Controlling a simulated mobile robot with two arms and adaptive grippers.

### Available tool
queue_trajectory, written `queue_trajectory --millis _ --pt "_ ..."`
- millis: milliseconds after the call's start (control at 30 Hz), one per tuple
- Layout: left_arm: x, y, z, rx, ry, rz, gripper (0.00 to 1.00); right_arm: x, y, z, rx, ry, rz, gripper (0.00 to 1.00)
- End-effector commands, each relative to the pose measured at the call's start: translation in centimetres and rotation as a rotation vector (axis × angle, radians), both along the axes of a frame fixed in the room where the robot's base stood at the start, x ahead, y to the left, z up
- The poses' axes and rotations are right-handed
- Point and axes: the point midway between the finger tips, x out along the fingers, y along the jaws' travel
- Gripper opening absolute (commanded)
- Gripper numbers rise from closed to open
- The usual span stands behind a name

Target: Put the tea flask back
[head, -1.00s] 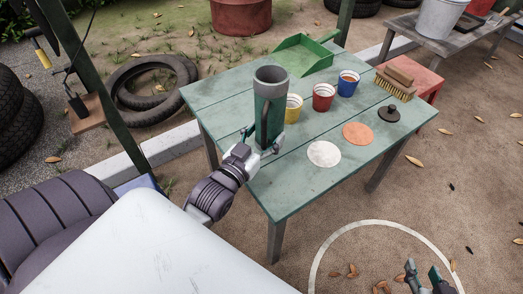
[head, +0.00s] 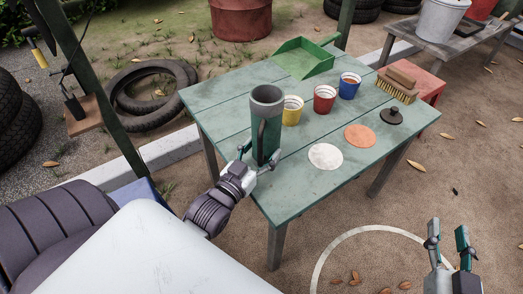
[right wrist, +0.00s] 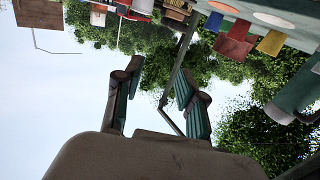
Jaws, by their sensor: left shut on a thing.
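The tea flask (head: 264,127), a tall dark green cylinder with a grey rim and open top, is upright at the left part of the green table (head: 310,190). My left gripper (head: 259,163) is shut on it low down, one finger on each side. The flask's handle faces the front right. I cannot tell if its base touches the table. My right gripper (head: 448,246) is open and empty, off the table at the lower right; its spread fingers also show in the right wrist view (right wrist: 158,100).
Yellow (head: 292,111), red (head: 324,99) and blue (head: 349,85) cups stand right of the flask. A white disc (head: 325,157), an orange disc (head: 359,136), a dark lid (head: 391,116), a brush (head: 396,88) and a green dustpan (head: 303,57) lie on the table. The table's front left is clear.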

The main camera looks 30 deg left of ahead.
Motion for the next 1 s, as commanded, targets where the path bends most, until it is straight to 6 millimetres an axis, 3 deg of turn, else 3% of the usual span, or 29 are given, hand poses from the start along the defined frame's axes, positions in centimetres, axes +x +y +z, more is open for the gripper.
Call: queue_trajectory --millis 233,267,400,767,1000 --pt "0.0 0.0 0.1 0.0 -0.007 0.0 0.0 0.0 0.0 0.1 0.001 -0.004 0.0 0.4" --pt "0.0 0.0 -0.2 0.0 0.001 0.0 0.71 0.0 0.0 0.1 0.001 -0.005 0.0 0.4" --pt "0.0 0.0 -0.2 0.0 0.0 0.0 0.92 0.0 0.0 0.1 0.001 -0.004 0.0 0.4" --pt "0.0 0.0 0.1 0.0 -0.001 0.0 0.92 0.0 0.0 0.1 0.0 -0.002 0.0 0.4" --pt "-3.6 -0.1 0.0 -0.001 0.006 0.001 0.92 -0.6 -0.6 -2.4 -0.038 0.15 -0.011 0.4"
